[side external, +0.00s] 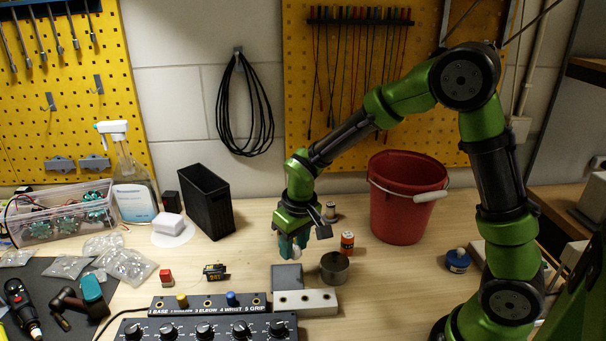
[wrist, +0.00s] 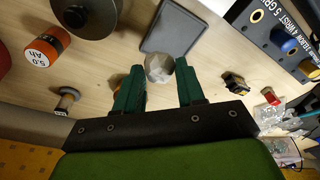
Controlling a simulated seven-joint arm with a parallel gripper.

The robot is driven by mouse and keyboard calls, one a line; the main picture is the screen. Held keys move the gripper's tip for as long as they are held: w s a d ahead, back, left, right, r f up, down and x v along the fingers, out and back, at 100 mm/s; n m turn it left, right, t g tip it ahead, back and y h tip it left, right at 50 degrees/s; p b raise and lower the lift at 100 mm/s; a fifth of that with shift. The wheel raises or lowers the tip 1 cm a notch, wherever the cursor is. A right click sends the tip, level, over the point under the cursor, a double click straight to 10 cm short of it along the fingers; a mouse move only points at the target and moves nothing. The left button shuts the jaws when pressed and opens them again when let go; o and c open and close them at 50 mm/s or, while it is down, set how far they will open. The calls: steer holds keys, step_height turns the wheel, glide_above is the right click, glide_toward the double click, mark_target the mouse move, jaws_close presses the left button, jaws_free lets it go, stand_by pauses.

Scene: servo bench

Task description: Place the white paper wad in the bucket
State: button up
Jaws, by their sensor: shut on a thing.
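The white paper wad (side external: 297,254) is held between the fingertips of my gripper (side external: 292,250), which points down over the bench, left of the bucket. The wrist view shows the crumpled wad (wrist: 159,68) between the two green fingers of my gripper (wrist: 159,70). The fingers partly hide the wad in the side view. The red bucket (side external: 404,205) stands upright at the back right, with its open top up and a handle with a white grip at its rim. Its inside bottom is hidden.
Near my gripper are a grey square plate (side external: 287,277), a round metal tin (side external: 334,267) and an orange battery cell (side external: 347,242). A black bin (side external: 206,202) stands behind left. A control box (side external: 205,327) lies in front.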

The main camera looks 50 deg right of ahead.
step_height(320, 180, up, 29)
steer(key=s+d+m, duration=0.3)
steer(key=s+d, duration=0.1)
steer(key=d, duration=0.7)
steer(key=s+d+m+h, duration=0.1)
steer(key=s+d+m, duration=0.15)
steer(key=d, duration=0.75)
steer(key=s+d+m, duration=0.3)
steer(key=s+d, duration=0.2)
steer(key=d, duration=0.6)
step_height(320, 180, down, 16)
steer(key=a, duration=0.1)
steer(key=shift+w+f+n+g, duration=0.25)
steer(key=shift+w+n+g, duration=0.05)
steer(key=shift+w+n, duration=0.05)
steer(key=o, duration=1.1)
